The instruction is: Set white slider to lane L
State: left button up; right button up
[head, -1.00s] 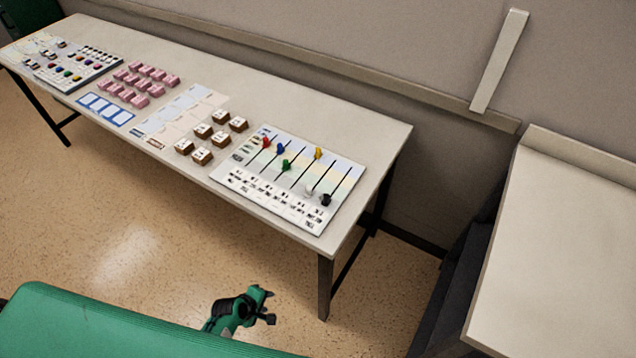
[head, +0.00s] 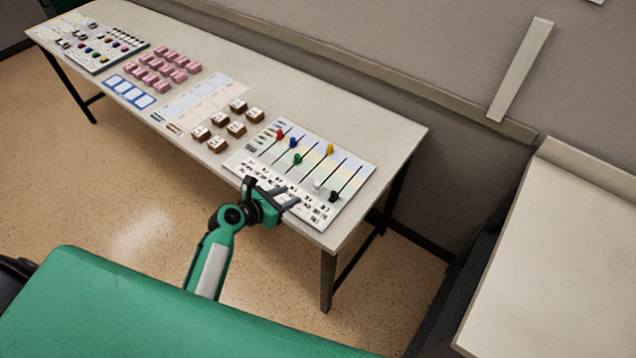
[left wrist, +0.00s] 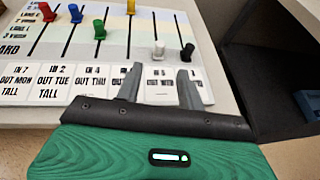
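The slider board (head: 352,181) lies on the table's right end, with several coloured knobs on dark slots. The white slider (head: 318,185) sits low in its slot, at the near end, beside the black knob (head: 334,196). In the left wrist view the white slider (left wrist: 159,50) stands just beyond my left gripper (left wrist: 160,70), roughly in line with the gap between the fingers. My left gripper (head: 289,197) is open and empty over the board's near edge, apart from the knob. Lane labels at the board's left are partly cut off in the wrist view. My right gripper is out of view.
Red (head: 281,134), blue (head: 293,143) and yellow (head: 330,149) knobs sit higher; the green knob (head: 297,159) is mid-slot. Printed cards line the board's near edge. Brown-sided blocks (head: 217,144) and pink blocks (head: 163,62) stand farther left. Another table (head: 560,260) is at right.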

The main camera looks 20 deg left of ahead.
aim_at(316, 184)
pick_arm(q)
jog(key=x, duration=1.3)
jog(key=shift+p, duration=0.3)
grip_shut()
